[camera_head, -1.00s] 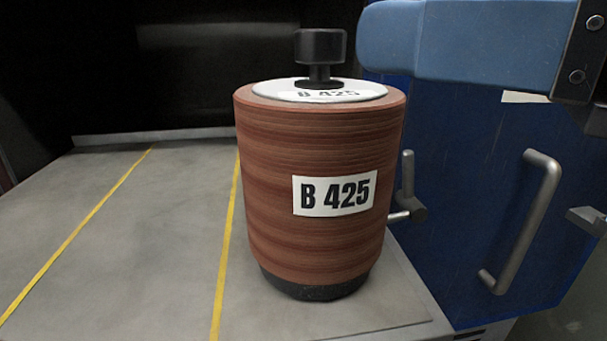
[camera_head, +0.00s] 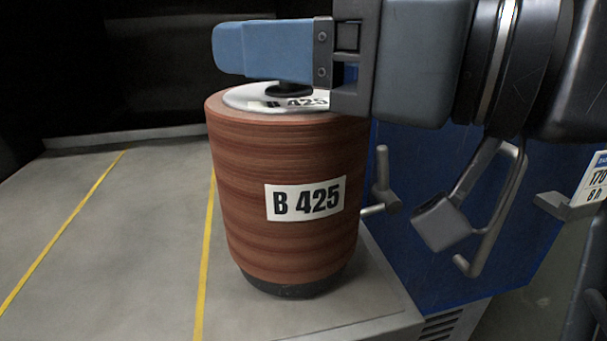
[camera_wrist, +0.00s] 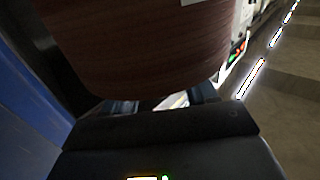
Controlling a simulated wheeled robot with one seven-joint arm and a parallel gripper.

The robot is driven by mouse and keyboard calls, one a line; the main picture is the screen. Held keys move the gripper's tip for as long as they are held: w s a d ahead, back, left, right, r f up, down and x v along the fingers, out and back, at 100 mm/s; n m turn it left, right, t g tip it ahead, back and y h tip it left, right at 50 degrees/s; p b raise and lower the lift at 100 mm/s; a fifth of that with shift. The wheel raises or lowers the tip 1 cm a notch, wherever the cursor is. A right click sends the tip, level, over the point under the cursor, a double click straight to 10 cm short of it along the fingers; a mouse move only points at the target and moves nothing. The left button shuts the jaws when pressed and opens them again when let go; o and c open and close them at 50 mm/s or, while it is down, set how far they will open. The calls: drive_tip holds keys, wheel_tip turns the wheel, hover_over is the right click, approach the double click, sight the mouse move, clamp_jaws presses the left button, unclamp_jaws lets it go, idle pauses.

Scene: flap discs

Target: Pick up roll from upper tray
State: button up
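The roll (camera_head: 285,235) is a reddish-brown ribbed cylinder labelled "B 425". It stands upright on the grey tray (camera_head: 100,260) near its right edge. My gripper (camera_head: 232,50) reaches in from the right, level above the roll's pale top disc. Its near blue finger hides most of the black knob (camera_head: 289,91); only the knob's lower stem shows. In the wrist view the roll (camera_wrist: 150,45) fills the top, and my gripper's fingers (camera_wrist: 163,101) show apart beneath it. The knob is hidden there, so contact with it cannot be made out.
Yellow lines (camera_head: 205,250) run along the tray, whose surface left of the roll is clear. A blue panel (camera_head: 440,265) with metal handles stands close to the right of the roll. A dark wall rises behind the tray.

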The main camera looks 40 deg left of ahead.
clamp_jaws()
idle(0.3)
idle(0.8)
drive_tip(key=shift+r, duration=0.15)
